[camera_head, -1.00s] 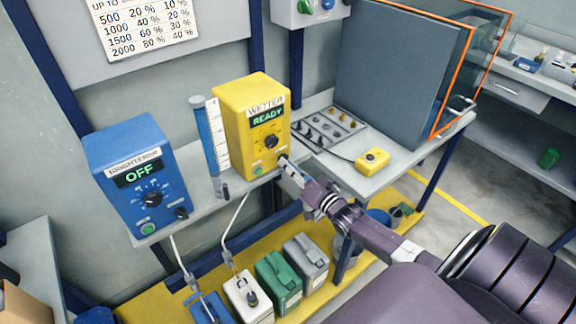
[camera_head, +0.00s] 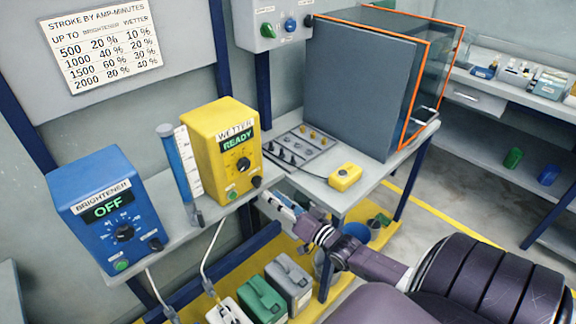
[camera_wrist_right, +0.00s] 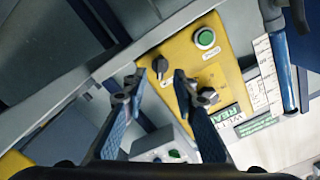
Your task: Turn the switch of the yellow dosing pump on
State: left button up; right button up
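The yellow dosing pump (camera_head: 208,140) stands on the bench shelf, labelled WETTER. Its display (camera_head: 237,143) reads READY in green. A black dial (camera_head: 243,164), a green button (camera_head: 232,195) and a black switch (camera_head: 257,182) at the lower right corner are on its front. My right gripper (camera_head: 272,202) is just in front of and below that switch. In the right wrist view my right gripper (camera_wrist_right: 156,82) is open and empty, its fingertips apart. The switch (camera_wrist_right: 160,66) shows just beyond the gap between them, seemingly not touched. My left gripper is not in view.
A blue BRIGHTENER pump (camera_head: 100,205) showing OFF stands to the left. A measuring tube (camera_head: 178,165) is beside the yellow pump. A small yellow box (camera_head: 345,176) and a panel of knobs (camera_head: 300,147) lie on the bench at right. Canisters (camera_head: 290,280) stand below.

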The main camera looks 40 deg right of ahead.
jog(key=s, duration=0.6)
jog(key=shift+d, duration=0.1)
jog(key=shift+f, duration=0.1)
jog(key=s+a+f+n+g, duration=0.1)
jog(key=s+f+g, duration=0.3)
jog(key=f, duration=0.7)
jog(key=s+a+f+n+g+h, duration=0.1)
jog(key=s+a+f+g, duration=0.1)
jog(key=s+f, duration=0.6)
jog(key=s+a+f+n+g, duration=0.1)
jog(key=s+f+g, duration=0.15)
jog(key=f, duration=1.05)
jog(key=s+a+f+n+g, duration=0.2)
jog(key=s+a+f, duration=0.2)
jog(key=s, duration=0.4)
jog(key=s+a+f+n+g, duration=0.2)
jog(key=s+a+f, duration=0.3)
jog(key=s, duration=0.4)
jog(key=s+a+f+n+g, duration=0.2)
jog(key=s+a+f+g, duration=0.2)
jog(key=s, duration=0.5)
notch_tip(320, 180, down, 3)
jog(key=shift+s+a+r, duration=0.1)
jog(key=shift+s+a, duration=0.1)
jog(key=shift+a, duration=0.35)
jog(key=shift+g, duration=0.25)
jog(key=shift+c, duration=0.3)
